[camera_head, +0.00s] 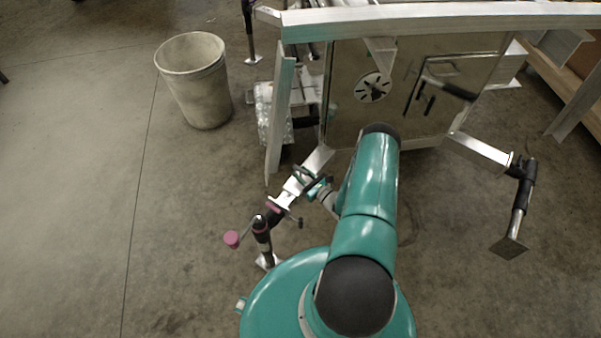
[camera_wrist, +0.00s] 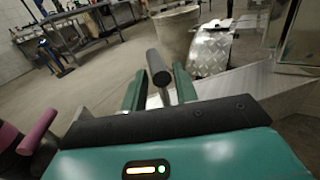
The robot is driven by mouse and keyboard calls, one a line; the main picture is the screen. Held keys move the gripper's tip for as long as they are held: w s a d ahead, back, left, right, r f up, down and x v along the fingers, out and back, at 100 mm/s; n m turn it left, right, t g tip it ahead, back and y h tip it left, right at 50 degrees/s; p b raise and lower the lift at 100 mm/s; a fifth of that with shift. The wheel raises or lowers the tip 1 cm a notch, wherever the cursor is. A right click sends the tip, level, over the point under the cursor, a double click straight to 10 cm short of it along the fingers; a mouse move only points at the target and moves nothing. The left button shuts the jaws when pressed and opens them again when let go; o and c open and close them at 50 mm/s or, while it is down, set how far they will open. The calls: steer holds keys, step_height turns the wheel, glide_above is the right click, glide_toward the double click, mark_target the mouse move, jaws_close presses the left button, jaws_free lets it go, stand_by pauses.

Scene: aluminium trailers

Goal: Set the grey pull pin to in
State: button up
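The grey pull pin (camera_wrist: 157,67) shows in the wrist view as a dark grey cylindrical grip on a thin, lighter shaft. My gripper (camera_wrist: 159,80) has its two teal fingers apart, one on each side of the pin. I cannot tell whether either finger touches it. The pin's lower end is hidden behind the gripper body, so its depth in its hole is not visible. In the head view my gripper (camera_head: 313,184) is at the aluminium trailer arm (camera_head: 293,187), left of my teal arm. The pin is too small to make out clearly there.
A jack leg (camera_head: 263,238) with a pink knob (camera_head: 232,239) stands left of my gripper. The trailer frame (camera_head: 430,18) and its box (camera_head: 345,105) lie beyond. Another jack (camera_head: 522,195) stands at right. A grey bin (camera_head: 196,82) is at upper left. The left floor is clear.

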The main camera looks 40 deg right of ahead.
steer(key=shift+w+a, duration=0.1)
steer(key=shift+w, duration=0.55)
